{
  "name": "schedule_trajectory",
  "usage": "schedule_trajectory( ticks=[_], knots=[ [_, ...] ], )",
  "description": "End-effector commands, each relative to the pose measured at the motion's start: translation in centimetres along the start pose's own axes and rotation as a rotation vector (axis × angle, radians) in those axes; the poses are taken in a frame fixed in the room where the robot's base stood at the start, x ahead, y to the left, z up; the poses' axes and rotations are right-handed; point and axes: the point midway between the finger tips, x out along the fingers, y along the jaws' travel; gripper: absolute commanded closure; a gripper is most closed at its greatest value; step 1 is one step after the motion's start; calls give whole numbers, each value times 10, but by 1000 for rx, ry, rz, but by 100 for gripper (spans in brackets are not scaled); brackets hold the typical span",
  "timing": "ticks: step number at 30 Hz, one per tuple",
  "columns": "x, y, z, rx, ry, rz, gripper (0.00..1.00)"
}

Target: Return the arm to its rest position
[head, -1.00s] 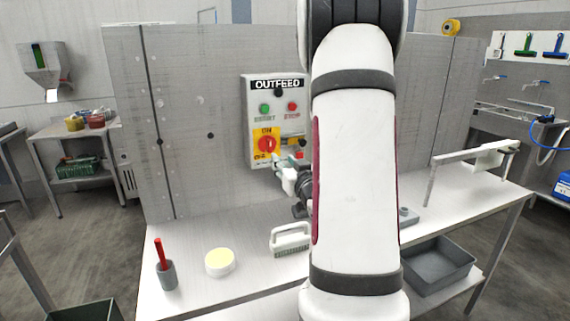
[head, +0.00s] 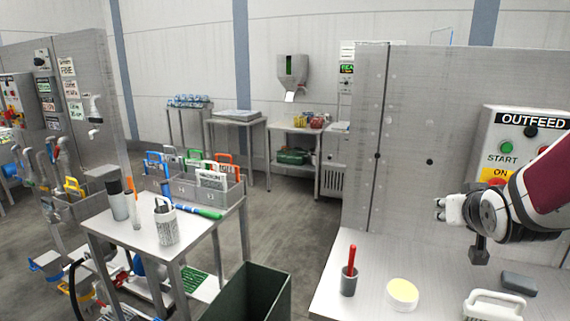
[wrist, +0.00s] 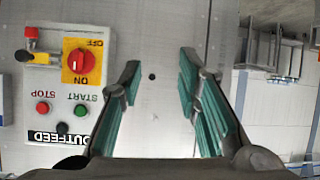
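My gripper (head: 440,210) is at the right of the head view, held above the steel bench (head: 345,312) and in front of the upright steel panel. In the wrist view my gripper (wrist: 158,85) has its two green-padded fingers spread wide, with nothing between them but the bare panel behind. The OUTFEED control box (head: 500,125) is at the right edge of the head view, partly hidden by my arm. It shows upside down in the wrist view (wrist: 95,110), left of the fingers, with a rotary switch and green and red buttons.
On the bench stand a grey cup (head: 348,284) with a red handle, a round yellow-topped tub (head: 403,291), a white-handled brush (head: 492,306) and a dark block (head: 520,283). A dark green bin (head: 250,300) and a small steel table (head: 140,240) stand left, with open floor behind.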

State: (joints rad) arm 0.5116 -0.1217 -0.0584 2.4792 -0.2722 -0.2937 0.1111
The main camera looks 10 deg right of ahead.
Motion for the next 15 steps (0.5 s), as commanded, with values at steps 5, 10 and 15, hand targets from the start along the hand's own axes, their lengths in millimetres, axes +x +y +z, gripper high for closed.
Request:
schedule_trajectory(
  ticks=[5,10,15],
  knots=[
    [-59,-56,20,-53,-171,-79,69],
    [-126,-96,55,-117,-347,-171,69],
    [-195,-120,96,-195,-510,-267,69]
  ],
)
